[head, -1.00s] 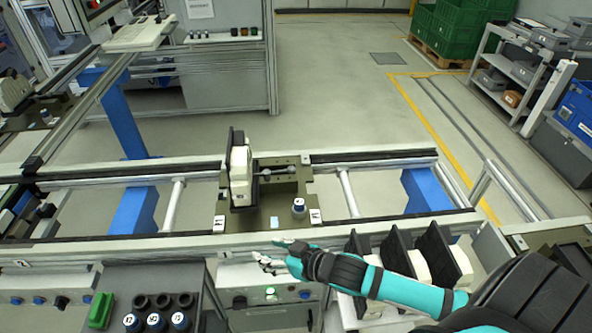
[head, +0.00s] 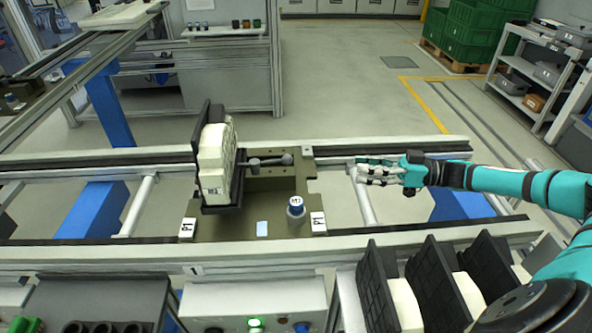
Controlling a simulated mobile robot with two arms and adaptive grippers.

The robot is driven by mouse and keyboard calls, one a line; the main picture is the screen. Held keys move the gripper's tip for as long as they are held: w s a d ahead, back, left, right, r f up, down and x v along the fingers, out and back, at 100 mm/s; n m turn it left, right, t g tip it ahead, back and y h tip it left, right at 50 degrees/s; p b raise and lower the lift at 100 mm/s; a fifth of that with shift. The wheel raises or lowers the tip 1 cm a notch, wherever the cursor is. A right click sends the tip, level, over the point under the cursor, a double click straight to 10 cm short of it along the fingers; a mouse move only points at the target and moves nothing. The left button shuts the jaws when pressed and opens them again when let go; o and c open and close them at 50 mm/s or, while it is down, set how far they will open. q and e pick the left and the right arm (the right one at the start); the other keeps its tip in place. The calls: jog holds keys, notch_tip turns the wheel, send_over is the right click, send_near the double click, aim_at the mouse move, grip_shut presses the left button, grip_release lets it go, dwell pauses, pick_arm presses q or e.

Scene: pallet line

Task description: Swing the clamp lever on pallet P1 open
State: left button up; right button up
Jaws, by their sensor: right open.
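Pallet P1 (head: 250,222) is an olive plate on the conveyor rails, with P1 labels at both front corners. A white and black block (head: 215,165) stands upright on its left part. The clamp lever (head: 265,161) is a grey bar with a round knob at its right end, lying across the pallet from the block towards the right. A blue-topped cylinder (head: 296,206) stands at the pallet's front right. My right gripper (head: 352,170) is open and empty, right of the pallet and apart from the lever knob, fingers pointing left. My left gripper is not in view.
Several black and white blocks (head: 408,305) stand in a row at the front right, below my right arm. A control box with a lit green button (head: 255,323) is at the front. The conveyor's front rail (head: 130,255) runs across below the pallet.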

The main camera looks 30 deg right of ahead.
pick_arm(q)
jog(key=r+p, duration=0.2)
jog(key=p, duration=0.1)
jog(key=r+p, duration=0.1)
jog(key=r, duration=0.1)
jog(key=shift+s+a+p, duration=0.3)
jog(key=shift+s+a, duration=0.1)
pick_arm(e)
jog(key=x, duration=1.7)
jog(key=shift+a+r, duration=0.15)
jog(key=shift+r, duration=0.05)
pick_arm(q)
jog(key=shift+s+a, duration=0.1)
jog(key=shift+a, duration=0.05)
pick_arm(e)
grip_shut()
